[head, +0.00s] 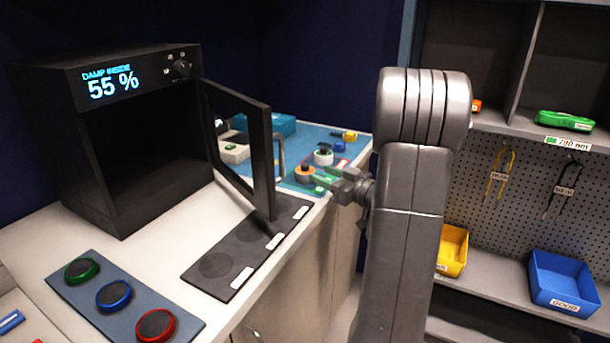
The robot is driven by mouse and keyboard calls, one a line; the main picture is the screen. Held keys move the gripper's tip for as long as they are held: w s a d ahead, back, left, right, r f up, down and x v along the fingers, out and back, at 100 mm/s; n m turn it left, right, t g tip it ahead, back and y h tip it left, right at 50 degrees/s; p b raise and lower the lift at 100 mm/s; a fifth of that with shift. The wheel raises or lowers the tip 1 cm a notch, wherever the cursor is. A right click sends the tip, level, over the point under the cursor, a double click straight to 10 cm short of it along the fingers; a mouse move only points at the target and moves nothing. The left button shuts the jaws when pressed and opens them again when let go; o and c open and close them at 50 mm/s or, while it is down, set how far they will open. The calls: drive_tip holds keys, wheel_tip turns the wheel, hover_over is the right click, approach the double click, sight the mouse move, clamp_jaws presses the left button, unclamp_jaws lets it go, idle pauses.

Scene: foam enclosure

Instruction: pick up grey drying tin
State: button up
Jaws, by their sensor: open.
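I cannot make out a grey tin for certain in the head view. Three dark-topped round pieces lie on a blue-grey mat at the lower left: one with a green rim (82,270), one with a blue rim (114,295) and one with a red rim (156,325). My gripper (326,183) is open, at the right edge of the counter beside the blue work mat. Its fingers point left, close to a small orange-rimmed round item (305,173). Something green shows by the fingers; I cannot tell what it is. My arm hides the area behind it.
A black cabinet (95,73) reads "DAMP INSIDE 55 %"; its framed door (262,150) stands open over the counter. A dark strip (243,256) with round marks and white labels lies in front. Shelves at right hold a yellow bin (452,252) and a blue bin (563,284).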

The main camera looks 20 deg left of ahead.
sight(308, 167)
drive_tip(key=x, duration=0.7)
drive_tip(key=shift+w+a+r, duration=0.1)
drive_tip(key=shift+w+a, duration=0.1)
drive_tip(key=shift+a, duration=0.1)
clamp_jaws()
